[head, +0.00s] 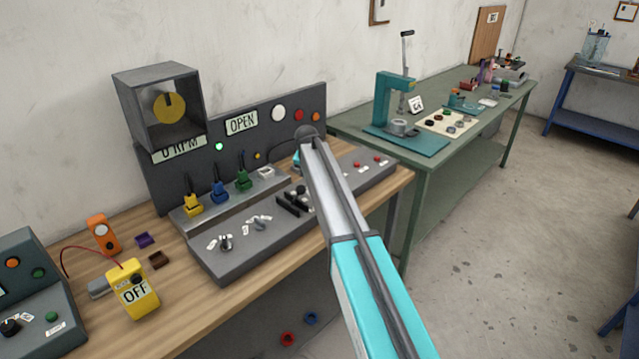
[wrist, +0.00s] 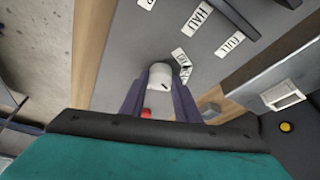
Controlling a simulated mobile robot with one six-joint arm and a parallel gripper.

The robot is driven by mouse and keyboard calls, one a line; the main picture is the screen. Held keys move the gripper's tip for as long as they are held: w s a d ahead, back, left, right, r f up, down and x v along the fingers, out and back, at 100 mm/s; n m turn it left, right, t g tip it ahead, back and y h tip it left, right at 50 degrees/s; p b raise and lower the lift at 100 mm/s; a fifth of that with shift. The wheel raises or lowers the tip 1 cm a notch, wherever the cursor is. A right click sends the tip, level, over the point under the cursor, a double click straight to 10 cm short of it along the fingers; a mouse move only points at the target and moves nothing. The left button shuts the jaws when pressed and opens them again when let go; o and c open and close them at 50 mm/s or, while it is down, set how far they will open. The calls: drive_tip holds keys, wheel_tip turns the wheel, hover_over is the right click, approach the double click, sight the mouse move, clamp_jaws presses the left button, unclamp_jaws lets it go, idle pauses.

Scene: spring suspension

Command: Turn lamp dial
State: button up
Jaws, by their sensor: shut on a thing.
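In the wrist view a pale grey-white dial (wrist: 160,76) with a dark pointer mark stands on a grey panel. My gripper (wrist: 160,84) is shut on the dial, with one dark finger on each side of it. Small labels lie around the dial; HALF (wrist: 201,18) and FULL (wrist: 235,42) can be read, while the label nearest the dial (wrist: 182,57) is hard to read. In the head view my own arm hides the dial and the fingertips.
In the head view the sloping grey console (head: 215,268) sits on a wooden bench (head: 190,322). A yellow OFF meter (head: 134,292) stands left. A green table (head: 425,150) stands behind right; open floor lies right.

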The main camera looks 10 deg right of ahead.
drive_tip(key=o, duration=1)
drive_tip(key=shift+o, duration=0.2)
drive_tip(key=shift+r, duration=0.1)
drive_tip(key=b+v, duration=0.4)
drive_tip(key=v, duration=0.9)
drive_tip(key=shift+r, duration=0.35)
drive_tip(key=shift+s+f, duration=0.1)
drive_tip(key=shift+s, duration=0.05)
